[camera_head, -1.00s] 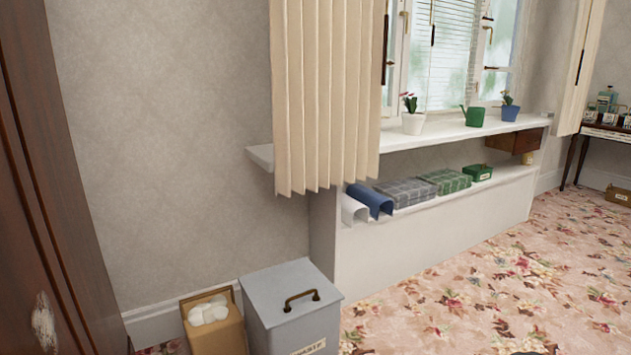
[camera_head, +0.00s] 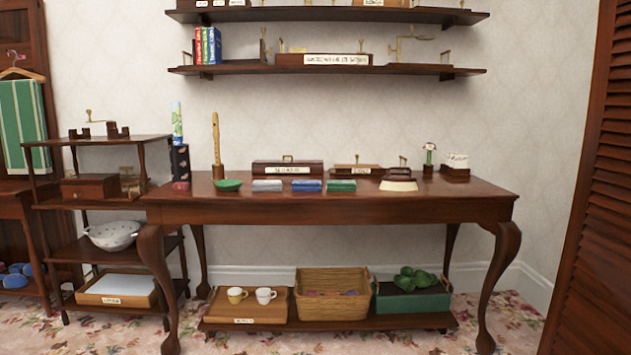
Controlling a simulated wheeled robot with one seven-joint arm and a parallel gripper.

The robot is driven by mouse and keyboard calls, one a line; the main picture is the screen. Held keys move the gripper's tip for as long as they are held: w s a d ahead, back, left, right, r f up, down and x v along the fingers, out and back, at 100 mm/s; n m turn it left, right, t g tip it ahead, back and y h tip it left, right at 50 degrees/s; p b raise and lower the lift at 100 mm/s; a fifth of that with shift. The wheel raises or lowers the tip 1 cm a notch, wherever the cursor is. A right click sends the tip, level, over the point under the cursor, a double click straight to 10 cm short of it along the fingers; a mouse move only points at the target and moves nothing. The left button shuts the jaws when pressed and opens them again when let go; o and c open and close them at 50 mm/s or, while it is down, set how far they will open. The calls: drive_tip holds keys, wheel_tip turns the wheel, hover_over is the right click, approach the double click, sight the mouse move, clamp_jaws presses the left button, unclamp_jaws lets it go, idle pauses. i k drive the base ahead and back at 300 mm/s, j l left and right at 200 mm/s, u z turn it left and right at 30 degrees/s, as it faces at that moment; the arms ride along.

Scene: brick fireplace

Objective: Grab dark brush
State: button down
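I cannot make out a dark brush in the head view. A dark wooden table (camera_head: 420,208) with curved legs stands ahead against the wall. A white-topped block (camera_head: 398,184) sits at the right of these. My gripper is not in view.
A low shelf under the table holds a tray with two cups (camera_head: 265,296), a wicker basket (camera_head: 332,300) and a green box (camera_head: 413,298). A tiered stand (camera_head: 110,143) is at the left, with a white colander (camera_head: 112,235). A louvred door (camera_head: 590,200) edges the right. Wall shelves (camera_head: 327,70) hang above.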

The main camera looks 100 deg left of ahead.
sight(401, 183)
drive_tip(key=u, duration=2.95)
drive_tip(key=z, duration=0.5)
drive_tip(key=i+j+z, duration=0.4)
drive_tip(key=j+z, duration=0.2)
drive_tip(key=i+j+z, duration=0.15)
drive_tip(key=j+z, duration=0.15)
